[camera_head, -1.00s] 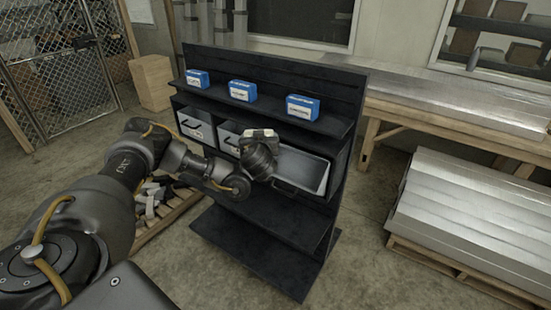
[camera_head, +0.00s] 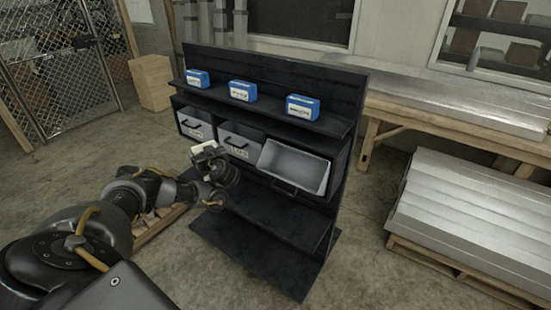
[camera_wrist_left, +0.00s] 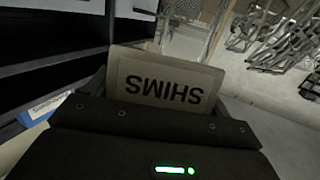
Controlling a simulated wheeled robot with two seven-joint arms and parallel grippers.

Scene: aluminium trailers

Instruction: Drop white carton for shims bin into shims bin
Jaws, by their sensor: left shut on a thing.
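My left gripper (camera_head: 214,165) is in front of the shelf unit, below and in front of the left and middle bins. It is shut on a small white carton (camera_head: 206,150), whose pale top shows above the fingers. In the left wrist view the carton's face (camera_wrist_left: 165,80) shows just beyond the gripper, with the word SHIMS upside down. Three grey bins sit in the middle row: a left bin (camera_head: 194,132), a middle bin (camera_head: 232,148) and a right bin (camera_head: 298,166) that is tilted forward and open. Their labels are too small to read. My right gripper is not in view.
The dark shelf unit (camera_head: 290,227) holds three blue boxes (camera_head: 302,108) on its upper shelf; its lower shelves look empty. A pallet of metal sheets (camera_head: 470,215) and a wooden table (camera_head: 430,128) stand to the right. Floor in front is clear.

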